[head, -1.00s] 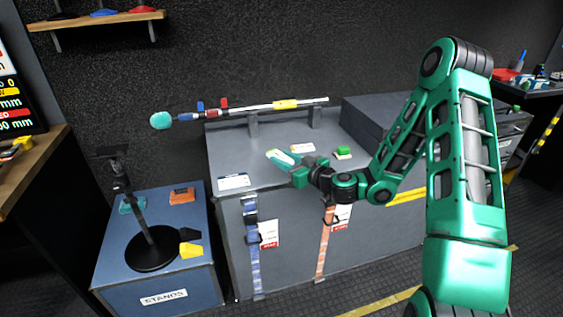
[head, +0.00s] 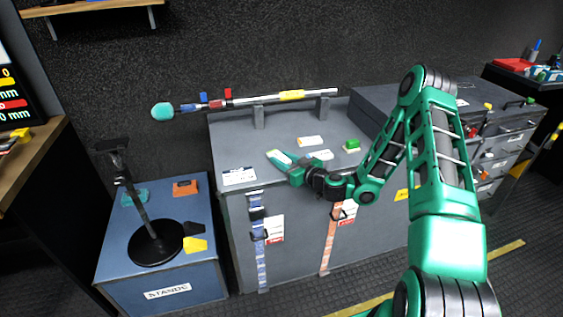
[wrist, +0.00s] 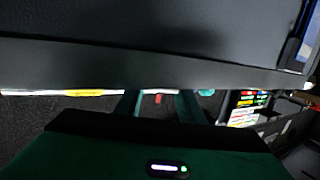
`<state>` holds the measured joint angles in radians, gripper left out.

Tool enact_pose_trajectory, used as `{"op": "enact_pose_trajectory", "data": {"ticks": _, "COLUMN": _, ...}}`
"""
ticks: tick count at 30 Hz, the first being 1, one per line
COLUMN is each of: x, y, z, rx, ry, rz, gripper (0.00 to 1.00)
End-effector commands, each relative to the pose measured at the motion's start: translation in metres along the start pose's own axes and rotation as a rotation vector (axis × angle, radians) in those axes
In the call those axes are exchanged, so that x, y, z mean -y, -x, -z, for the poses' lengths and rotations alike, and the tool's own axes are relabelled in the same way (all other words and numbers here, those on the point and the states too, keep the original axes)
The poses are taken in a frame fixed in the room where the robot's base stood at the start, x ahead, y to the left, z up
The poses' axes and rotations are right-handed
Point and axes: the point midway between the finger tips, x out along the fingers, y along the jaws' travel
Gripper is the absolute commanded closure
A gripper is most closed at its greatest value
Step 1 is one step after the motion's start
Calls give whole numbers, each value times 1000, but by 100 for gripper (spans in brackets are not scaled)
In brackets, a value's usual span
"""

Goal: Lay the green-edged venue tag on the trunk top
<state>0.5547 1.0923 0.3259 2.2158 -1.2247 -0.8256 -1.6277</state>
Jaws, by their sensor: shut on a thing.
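My gripper (head: 283,161) is shut on a pale tag with green edging (head: 279,156), largely covered by the fingers. It is over the front left part of the grey trunk top (head: 240,145). The gap between tag and top is too small to judge in the head view. In the wrist view, green finger parts (wrist: 160,105) show under a broad dark surface; I cannot tell the tag there.
A white card (head: 240,176) lies at the top's front left edge. A boom pole (head: 265,99) rests on posts along the back. Bare top lies left of the gripper.

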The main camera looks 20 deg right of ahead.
Motion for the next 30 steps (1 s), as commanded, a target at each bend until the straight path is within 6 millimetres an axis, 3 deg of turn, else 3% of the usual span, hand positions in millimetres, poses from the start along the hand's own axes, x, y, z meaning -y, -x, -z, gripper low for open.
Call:
{"op": "enact_pose_trajectory", "data": {"ticks": 14, "x": -2, "y": 0, "z": -8, "rx": 0, "ry": 0, "rz": -2, "gripper": 87}}
{"op": "enact_pose_trajectory", "data": {"ticks": 15, "x": -2, "y": 0, "z": -9, "rx": -1, "ry": 1, "rz": -2, "gripper": 61}}
{"op": "enact_pose_trajectory", "data": {"ticks": 17, "x": -2, "y": 0, "z": -8, "rx": -1, "ry": 1, "rz": -2, "gripper": 47}}
{"op": "enact_pose_trajectory", "data": {"ticks": 30, "x": -2, "y": 6, "z": -7, "rx": 2, "ry": -2, "rz": -3, "gripper": 47}}
